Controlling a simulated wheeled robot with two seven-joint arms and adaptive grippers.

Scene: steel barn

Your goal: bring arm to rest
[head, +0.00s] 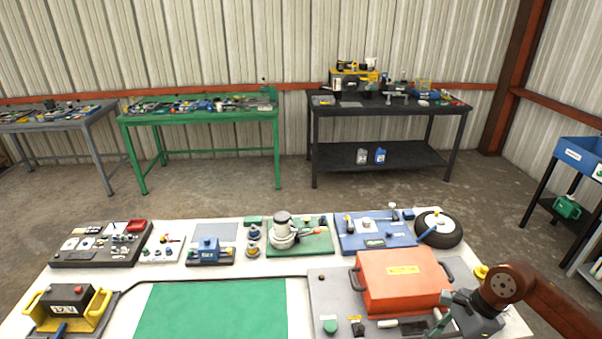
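My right arm comes in from the right edge, and its grey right gripper (452,318) is low at the front right of the white table (318,290). It is beside the front right corner of the orange case (402,280). Its fingers point down and left, and their tips are small and partly cut by the bottom edge, so I cannot tell whether they are open or what is between them. A green piece shows by the fingers. My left gripper is not in view.
A black-and-yellow battery (66,304) stands at front left, beside a bare green mat (212,311). Several panels and a black wheel (438,230) line the table's back. A green bench (200,116) and a black bench (390,109) stand by the wall. Floor between is clear.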

